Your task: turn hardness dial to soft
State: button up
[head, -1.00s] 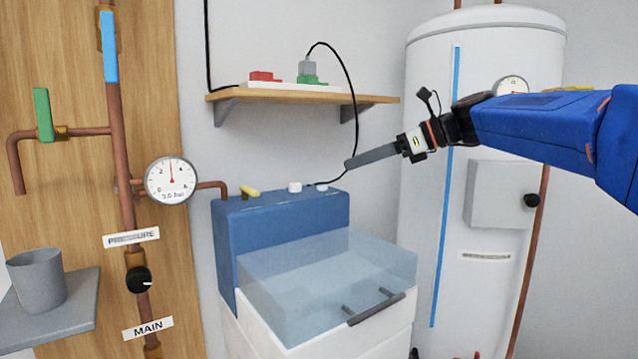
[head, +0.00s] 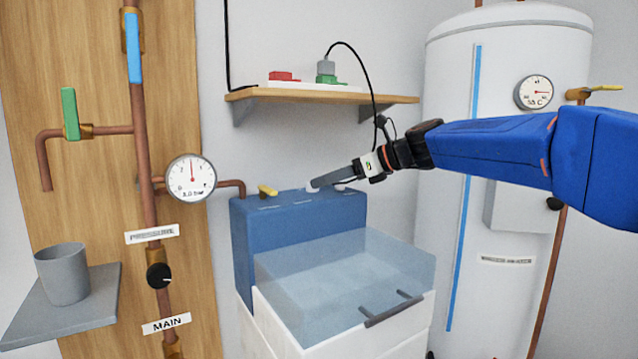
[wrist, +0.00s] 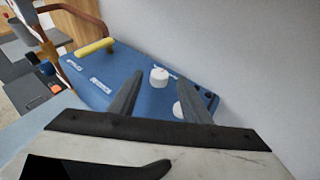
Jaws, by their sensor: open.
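The blue softener unit (head: 300,214) carries two white dials on its top. One white dial (wrist: 159,78) lies between my open fingers in the wrist view; beside it is a label too small to read. The second white dial (wrist: 178,110) is nearer my palm, partly hidden by the right finger. In the head view my gripper (head: 315,183) points down-left at the unit's top, its tips at the first dial (head: 311,190), which they partly cover. My gripper is open and empty. I cannot tell whether the fingers touch the dial.
A yellow lever (head: 267,190) sits at the unit's left end, by a copper pipe and the pressure gauge (head: 190,178). A wooden shelf (head: 320,96) with plugs hangs above, its black cable dropping behind my gripper. A white tank (head: 450,150) stands at right.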

aim_at(319, 190)
jog(key=shift+x, duration=1.55)
jog(key=c, duration=1)
jog(key=shift+c, duration=0.2)
jog(key=shift+w+d+n+g, duration=0.1)
jog(key=shift+w+n+g, duration=0.05)
jog(key=shift+n+g, duration=0.25)
jog(key=n+g, duration=0.1)
jog(key=g, duration=0.1)
jog(key=n+g+y, duration=0.1)
jog(key=n+g, duration=0.1)
jog(key=shift+w+n, duration=0.3)
jog(key=shift+w, duration=0.05)
jog(key=n+g, duration=0.2)
jog(key=g, duration=0.1)
jog(key=n+g, duration=0.1)
jog(key=shift+w+n, duration=0.25)
jog(key=shift+n, duration=0.05)
jog(key=shift+w+n+g+h, duration=0.1)
jog(key=shift+n+g+h, duration=0.6)
jog(key=shift+n+g, duration=0.6)
jog(key=shift+g, duration=0.4)
